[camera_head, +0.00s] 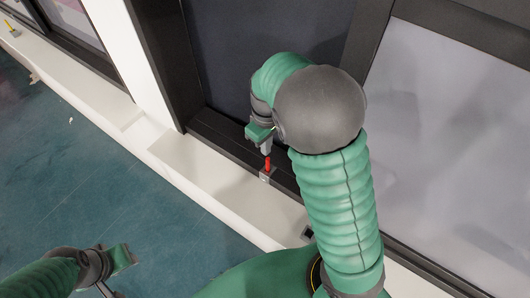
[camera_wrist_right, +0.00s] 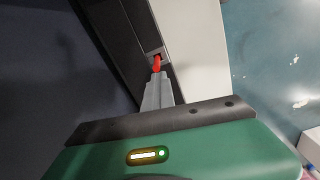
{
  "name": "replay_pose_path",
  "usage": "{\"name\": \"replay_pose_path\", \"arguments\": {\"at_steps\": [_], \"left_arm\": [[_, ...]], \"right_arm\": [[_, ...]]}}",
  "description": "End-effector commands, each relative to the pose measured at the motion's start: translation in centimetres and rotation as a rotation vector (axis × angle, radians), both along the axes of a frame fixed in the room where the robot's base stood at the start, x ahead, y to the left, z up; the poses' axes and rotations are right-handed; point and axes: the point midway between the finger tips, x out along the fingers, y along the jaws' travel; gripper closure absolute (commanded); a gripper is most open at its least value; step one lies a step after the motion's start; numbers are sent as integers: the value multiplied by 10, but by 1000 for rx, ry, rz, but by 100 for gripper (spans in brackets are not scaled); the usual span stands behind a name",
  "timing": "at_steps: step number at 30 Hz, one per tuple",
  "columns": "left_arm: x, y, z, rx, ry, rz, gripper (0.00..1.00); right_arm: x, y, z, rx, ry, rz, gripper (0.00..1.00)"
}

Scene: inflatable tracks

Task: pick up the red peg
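The red peg (camera_head: 267,163) stands upright in a small grey block (camera_head: 265,176) on the ledge below the dark window frame. In the right wrist view the red peg (camera_wrist_right: 156,62) shows just beyond the fingertips, with the grey block (camera_wrist_right: 154,52) around its base. My right gripper (camera_head: 265,151) points down at the peg's top, very close to it. In the wrist view my right gripper (camera_wrist_right: 157,78) shows its grey fingers overlapping, so the gap and any contact cannot be made out. My left gripper (camera_head: 118,276) is low at the left, away from the peg, its fingers partly cut off.
A white sill (camera_head: 200,172) runs diagonally below the dark frame. A small dark square fitting (camera_head: 307,233) sits further along it. A yellow peg-like object (camera_head: 11,27) stands far left. The teal floor (camera_head: 90,170) is mostly clear, with small pale scraps.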

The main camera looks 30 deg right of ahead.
Motion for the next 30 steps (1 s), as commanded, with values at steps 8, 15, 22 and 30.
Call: {"name": "replay_pose_path", "arguments": {"at_steps": [8,15,22,30], "left_arm": [[0,0,0,0,0,0,64],[0,0,0,0,0,0,64],[0,0,0,0,0,0,64],[0,0,0,0,0,0,64]], "right_arm": [[-2,-1,-1,0,4,-1,82],[-2,0,-1,0,5,-1,51],[-2,-1,-1,0,5,-1,21],[-2,-1,-1,0,5,-1,20]]}}
